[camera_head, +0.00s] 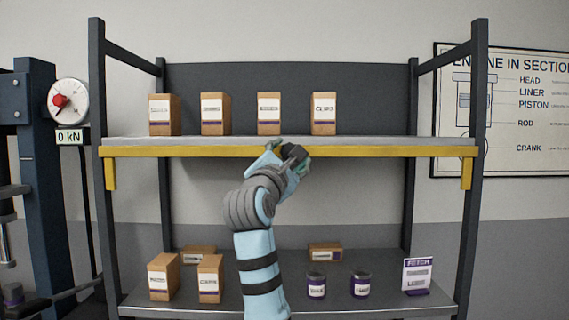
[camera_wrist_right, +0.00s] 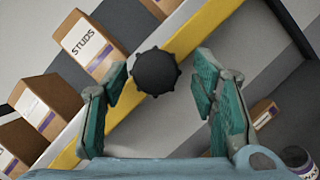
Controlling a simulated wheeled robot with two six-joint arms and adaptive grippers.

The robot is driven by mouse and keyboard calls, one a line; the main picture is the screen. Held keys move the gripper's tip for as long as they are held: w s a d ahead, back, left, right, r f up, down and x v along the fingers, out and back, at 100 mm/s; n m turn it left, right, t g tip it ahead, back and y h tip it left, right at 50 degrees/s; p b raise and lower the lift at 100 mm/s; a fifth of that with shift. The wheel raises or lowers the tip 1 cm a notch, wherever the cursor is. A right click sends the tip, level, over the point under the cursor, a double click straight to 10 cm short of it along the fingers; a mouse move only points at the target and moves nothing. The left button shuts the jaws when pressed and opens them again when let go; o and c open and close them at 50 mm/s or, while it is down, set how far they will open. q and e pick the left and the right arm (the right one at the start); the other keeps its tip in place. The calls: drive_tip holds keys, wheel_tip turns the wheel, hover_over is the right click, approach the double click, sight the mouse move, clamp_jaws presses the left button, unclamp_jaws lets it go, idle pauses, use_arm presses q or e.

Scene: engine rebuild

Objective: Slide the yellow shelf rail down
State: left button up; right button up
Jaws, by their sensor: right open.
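The yellow shelf rail (camera_head: 390,151) runs level along the front of the upper shelf, with a short bracket hanging at each end. In the right wrist view the rail (camera_wrist_right: 205,32) crosses diagonally. A round black knob (camera_wrist_right: 155,72) shows in front of the rail, between my fingers. My right gripper (camera_head: 283,154) is at the rail, near its middle, and hides part of it. In the right wrist view my right gripper (camera_wrist_right: 161,80) is open, its green-padded fingers spread on either side of the knob with gaps. My left gripper is not in view.
Several cardboard boxes (camera_head: 268,114) stand on the upper shelf (camera_head: 370,140) behind the rail. The lower shelf (camera_head: 390,305) holds boxes, two dark jars (camera_head: 360,284) and a small sign (camera_head: 417,276). Dark uprights (camera_head: 478,90) bound the rack. A press gauge (camera_head: 68,103) is at left.

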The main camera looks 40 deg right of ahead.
drive_tip(key=v, duration=1.1)
drive_tip(key=shift+a, duration=0.25)
drive_tip(key=shift+s+d, duration=0.1)
drive_tip(key=shift+d, duration=0.05)
